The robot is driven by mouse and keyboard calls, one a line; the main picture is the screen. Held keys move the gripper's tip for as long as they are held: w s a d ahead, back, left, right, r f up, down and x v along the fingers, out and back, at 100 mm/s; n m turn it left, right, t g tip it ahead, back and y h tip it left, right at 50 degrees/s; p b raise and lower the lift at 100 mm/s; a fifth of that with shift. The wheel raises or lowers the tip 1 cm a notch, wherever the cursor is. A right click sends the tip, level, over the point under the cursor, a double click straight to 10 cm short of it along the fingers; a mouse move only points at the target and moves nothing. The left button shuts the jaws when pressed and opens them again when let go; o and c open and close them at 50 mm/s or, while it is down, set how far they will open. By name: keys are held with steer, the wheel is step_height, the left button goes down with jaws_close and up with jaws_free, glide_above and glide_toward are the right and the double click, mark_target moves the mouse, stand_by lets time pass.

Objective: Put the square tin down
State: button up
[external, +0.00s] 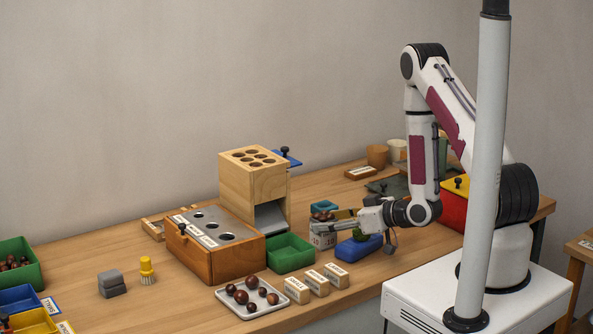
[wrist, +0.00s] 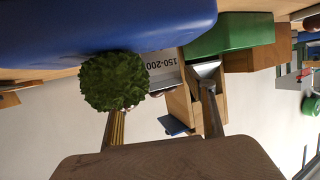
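The square tin (external: 322,240) is grey with a white label and stands near the middle of the table. In the wrist view the tin (wrist: 166,76) shows its label, "150-200", upside down between my fingers. A round green tuft (wrist: 113,82) hides one fingertip. I cannot tell whether the tin's base touches the table.
A chestnut tray (external: 232,305) and labelled wooden blocks (external: 318,283) stand in front.

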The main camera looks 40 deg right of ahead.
steer(key=c, duration=1)
steer(key=shift+r, duration=0.2)
steer(key=shift+r, duration=4.85)
